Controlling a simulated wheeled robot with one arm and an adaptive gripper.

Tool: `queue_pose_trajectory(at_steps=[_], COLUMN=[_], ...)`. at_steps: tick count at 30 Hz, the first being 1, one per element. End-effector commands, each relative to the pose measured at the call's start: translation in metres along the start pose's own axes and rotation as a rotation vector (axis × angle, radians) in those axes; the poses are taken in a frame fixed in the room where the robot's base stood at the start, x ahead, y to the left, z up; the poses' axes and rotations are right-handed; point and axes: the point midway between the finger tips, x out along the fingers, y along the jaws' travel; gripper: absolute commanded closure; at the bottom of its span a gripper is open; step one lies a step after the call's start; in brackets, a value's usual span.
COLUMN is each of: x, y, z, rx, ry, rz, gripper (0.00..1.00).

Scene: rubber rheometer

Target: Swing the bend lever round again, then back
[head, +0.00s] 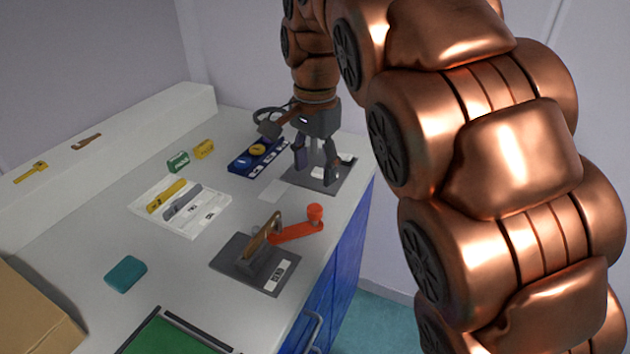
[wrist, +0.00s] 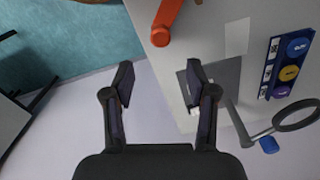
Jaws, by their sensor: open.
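The bend lever (head: 298,231) is an orange-red bar with a round upright knob at its free end. It sticks out to the right of a dark grey fixture plate (head: 228,252) that carries a brown upright strip (head: 262,236). In the wrist view the lever (wrist: 165,22) shows at the top, cut off by the frame edge, ahead of the fingers. My gripper (head: 316,175) is open and empty, apart from the lever, in front of a farther dark plate (head: 341,181). The gripper also shows in the wrist view (wrist: 159,70), with its fingers wide apart.
A blue rack (head: 238,167) with round discs lies left of my gripper. A white tray (head: 204,229) holds several strips. Green (head: 178,162) and yellow (head: 204,148) blocks, a teal pad (head: 126,274) and a cardboard box (head: 35,315) are further left. The counter's right edge is close.

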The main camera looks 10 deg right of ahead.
Motion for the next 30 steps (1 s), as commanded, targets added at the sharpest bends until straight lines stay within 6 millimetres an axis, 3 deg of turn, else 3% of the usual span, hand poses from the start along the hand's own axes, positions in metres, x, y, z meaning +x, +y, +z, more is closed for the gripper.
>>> queue_pose_trajectory(at_steps=[9, 30], x=[-0.022, -0.024], y=[0.0, 0.0], z=[0.0, 0.0], rx=[0.001, 0.0], ry=[0.0, 0.0], rz=[0.0, 0.001], gripper=[0.43, 0.43])
